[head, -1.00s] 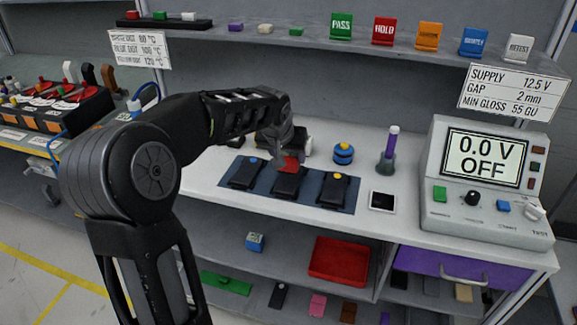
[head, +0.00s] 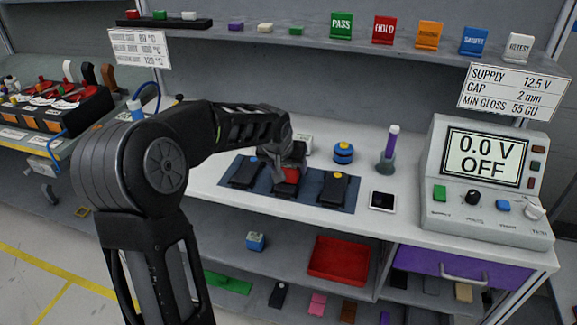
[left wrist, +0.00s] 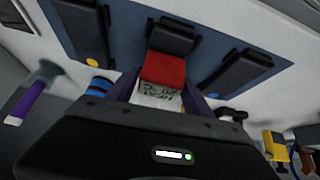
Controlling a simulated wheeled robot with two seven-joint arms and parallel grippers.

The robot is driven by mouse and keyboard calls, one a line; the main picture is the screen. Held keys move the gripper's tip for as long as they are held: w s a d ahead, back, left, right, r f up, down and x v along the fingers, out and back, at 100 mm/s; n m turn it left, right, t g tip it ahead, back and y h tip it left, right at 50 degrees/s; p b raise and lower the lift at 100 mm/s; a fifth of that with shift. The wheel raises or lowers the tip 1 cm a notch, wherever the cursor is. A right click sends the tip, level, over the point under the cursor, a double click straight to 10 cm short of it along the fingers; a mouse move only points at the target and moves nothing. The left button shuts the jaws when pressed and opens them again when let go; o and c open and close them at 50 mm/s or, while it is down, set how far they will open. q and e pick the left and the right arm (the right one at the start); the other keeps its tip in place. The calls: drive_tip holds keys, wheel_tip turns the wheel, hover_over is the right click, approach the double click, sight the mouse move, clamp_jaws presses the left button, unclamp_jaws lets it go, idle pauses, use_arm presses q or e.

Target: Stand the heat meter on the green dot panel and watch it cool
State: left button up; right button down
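The heat meter shows in the left wrist view as a red block (left wrist: 163,70) with a pale lettered face, its text not clearly readable. In the head view its red part (head: 288,175) is at the middle dark panel (head: 283,189). I cannot tell whether it touches the panel. My left gripper (head: 289,163) is above that panel, its fingers on both sides of the meter and shut on it. The middle panel's dot is hidden. The left panel (head: 243,173) has a blue dot and the right panel (head: 334,189) a yellow dot. My right gripper is not in view.
The panels lie on a blue mat (head: 308,201). To the right stand a blue round object (head: 343,152), a purple-handled tool (head: 389,150), a small dark-screened tile (head: 382,201) and a supply unit (head: 487,180) reading 0.0 V OFF. A shelf (head: 270,33) runs above.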

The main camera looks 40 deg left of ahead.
use_arm(q)
drive_tip(key=shift+o, duration=1.3)
drive_tip(key=shift+r, duration=0.1)
drive_tip(key=shift+r, duration=0.15)
drive_tip(key=v, duration=1.1)
drive_tip(key=shift+s+r+b, duration=0.25)
drive_tip(key=shift+r+b, duration=0.05)
drive_tip(key=shift+b, duration=0.05)
drive_tip(key=shift+d, duration=0.1)
